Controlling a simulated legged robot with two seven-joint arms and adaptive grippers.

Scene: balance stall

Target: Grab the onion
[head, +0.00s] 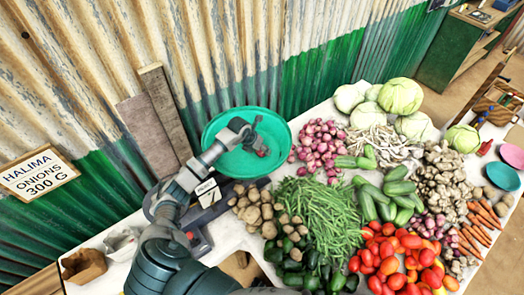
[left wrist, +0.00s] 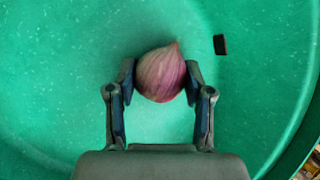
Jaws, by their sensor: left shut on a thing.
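A purple-pink onion (left wrist: 160,74) is between the two fingers of my left gripper (left wrist: 158,82), which is shut on it. In the left wrist view both fingertips touch its sides, and the green pan fills the background. In the head view my left gripper (head: 262,151) is over the green pan (head: 222,128), and the onion is small and hard to make out at the fingertips. I cannot tell whether the onion still touches the pan. A heap of similar onions (head: 318,143) lies to the right of the pan. My right gripper is not in view.
A small dark piece (left wrist: 220,44) shows against the pan near the onion. Potatoes (head: 255,208), green beans (head: 318,212), cucumbers (head: 392,190) and tomatoes (head: 405,258) crowd the table. A sign (head: 38,173) reads "HALIMA ONIONS 300 G". A corrugated wall (head: 300,85) stands behind.

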